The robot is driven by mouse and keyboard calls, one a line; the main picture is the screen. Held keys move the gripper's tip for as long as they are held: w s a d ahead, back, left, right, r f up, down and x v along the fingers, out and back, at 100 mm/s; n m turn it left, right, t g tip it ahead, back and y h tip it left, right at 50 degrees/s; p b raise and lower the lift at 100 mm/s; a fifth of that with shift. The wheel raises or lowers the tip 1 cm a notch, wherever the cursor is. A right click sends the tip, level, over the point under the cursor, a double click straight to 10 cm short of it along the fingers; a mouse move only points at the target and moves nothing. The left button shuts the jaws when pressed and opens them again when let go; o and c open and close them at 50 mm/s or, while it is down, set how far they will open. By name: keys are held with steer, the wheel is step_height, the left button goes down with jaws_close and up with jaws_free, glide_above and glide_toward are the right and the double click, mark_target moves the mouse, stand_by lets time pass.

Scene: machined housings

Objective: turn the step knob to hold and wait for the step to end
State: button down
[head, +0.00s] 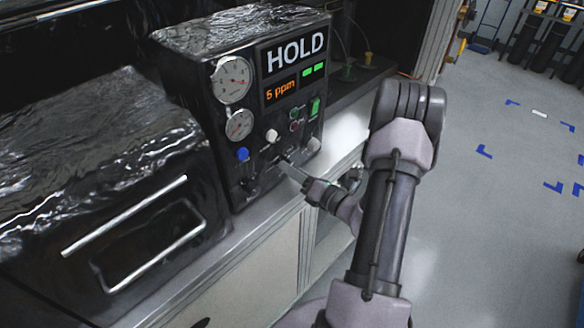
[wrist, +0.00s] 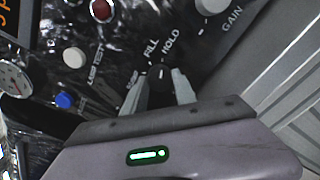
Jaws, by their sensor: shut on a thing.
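The step knob (wrist: 159,73) is small and black with a pale mark on it. It sits between the fingers of my gripper (wrist: 158,88) in the wrist view, and the fingers are shut on it. The printed words FILL and HOLD stand just above the knob; I cannot tell exactly which one its mark points to. In the head view my gripper (head: 283,161) reaches the lower front of the black panel (head: 225,165), and the knob is too small to make out there. The panel's display (head: 296,53) reads HOLD in large white letters.
An orange readout (head: 281,90) shows 5 ppm beside two lit green bars (head: 313,69). Two gauges (head: 231,79) are on the left of the panel. A blue knob (wrist: 64,101), a white knob (wrist: 74,57) and a red button (wrist: 101,10) are close to my gripper.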

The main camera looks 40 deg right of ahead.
stand_by(0.4)
steer(key=c, duration=1)
jaws_free()
steer(key=s+d+p, duration=0.1)
steer(key=s, duration=1.6)
steer(key=shift+s+d, duration=0.15)
steer(key=shift+s, duration=0.05)
